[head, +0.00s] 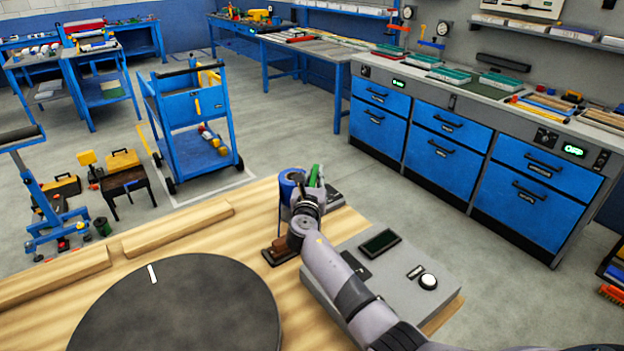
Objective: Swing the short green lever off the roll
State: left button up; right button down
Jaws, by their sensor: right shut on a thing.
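The short green lever (314,176) stands up at the right of a blue roll (291,178), near the far edge of the wooden table. My right arm reaches in from the lower right, and my right gripper (310,192) is at the green lever, shut on it. The wrist hides most of the fingers and the lower part of the roll. I cannot tell whether the lever touches the roll. My left gripper is out of view.
A grey box (330,290) with a dark screen and white knob lies under my right forearm. A brown block (280,250) sits left of my wrist. A dark round disc (180,310) and wooden bars (178,228) take up the table's left side. Floor lies beyond.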

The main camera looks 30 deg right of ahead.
jog(key=shift+s+d+f+m+g+h+b, duration=0.1)
jog(key=shift+s+d+m+g+h+b, duration=0.3)
jog(key=shift+m+g+h+b, duration=1.15)
jog(key=shift+s+d+r+m+g+h+b, duration=0.1)
jog(key=shift+s+d+m+g+h+b, duration=0.15)
jog(key=shift+s+m+g+h+b, duration=0.9)
jog(key=shift+w+d+f+m+g+h+b, duration=0.25)
jog(key=shift+m+g+h+b, duration=0.55)
jog(key=shift+m+g+b, duration=1.2)
jog(key=shift+s+r+n+g+p, duration=0.15)
jog(key=shift+r+n+g+p, duration=0.05)
jog(key=shift+n+g+p, duration=0.35)
jog(key=c, duration=1.6)
grip_release()
jog(key=shift+o, duration=0.2)
